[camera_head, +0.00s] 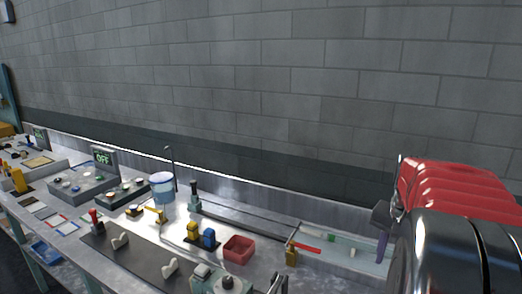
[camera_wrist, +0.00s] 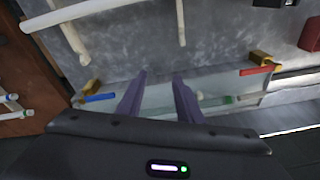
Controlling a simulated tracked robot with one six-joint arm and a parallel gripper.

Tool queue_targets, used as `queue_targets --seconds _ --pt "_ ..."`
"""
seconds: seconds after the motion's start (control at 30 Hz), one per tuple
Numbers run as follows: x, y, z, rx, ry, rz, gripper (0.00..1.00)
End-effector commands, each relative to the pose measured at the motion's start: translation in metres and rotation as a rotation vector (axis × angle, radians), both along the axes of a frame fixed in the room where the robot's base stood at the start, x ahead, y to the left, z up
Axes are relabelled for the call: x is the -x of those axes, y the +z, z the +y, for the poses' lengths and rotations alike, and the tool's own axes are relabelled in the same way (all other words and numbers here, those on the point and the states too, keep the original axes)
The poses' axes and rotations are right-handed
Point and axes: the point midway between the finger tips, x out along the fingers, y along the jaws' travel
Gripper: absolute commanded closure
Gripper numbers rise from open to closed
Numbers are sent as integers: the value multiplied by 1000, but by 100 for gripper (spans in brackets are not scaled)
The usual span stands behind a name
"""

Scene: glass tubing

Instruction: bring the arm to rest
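My gripper (camera_wrist: 159,75) has its two purple fingers spread apart, with nothing visible between the fingertips. It hangs over a pale, shallow tray (camera_wrist: 158,88) on the bench. In the head view a purple finger of my gripper (camera_head: 383,246) shows at the right, by the right end of the tray (camera_head: 340,243). The rest of my gripper is hidden there behind my arm.
Brass blocks with a blue-ended piece (camera_wrist: 99,98) and a red-ended piece (camera_wrist: 257,70) flank the tray. A green-banded tube (camera_wrist: 215,101) lies by the right finger. A red bin (camera_head: 239,249) stands left of the tray. White tubes (camera_wrist: 65,16) lie beyond.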

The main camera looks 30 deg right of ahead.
Motion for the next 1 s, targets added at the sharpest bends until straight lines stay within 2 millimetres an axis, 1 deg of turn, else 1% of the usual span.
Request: queue_targets --seconds 0.03,0.23,0.4,0.7,1.0 --pt "-6 1 16 12 56 -4 67" --pt "-22 -2 73 54 270 -16 67" --pt "-29 -4 121 91 440 -31 67" --pt "-30 -11 200 150 702 -65 67" --pt "-20 -17 269 195 910 -113 67"
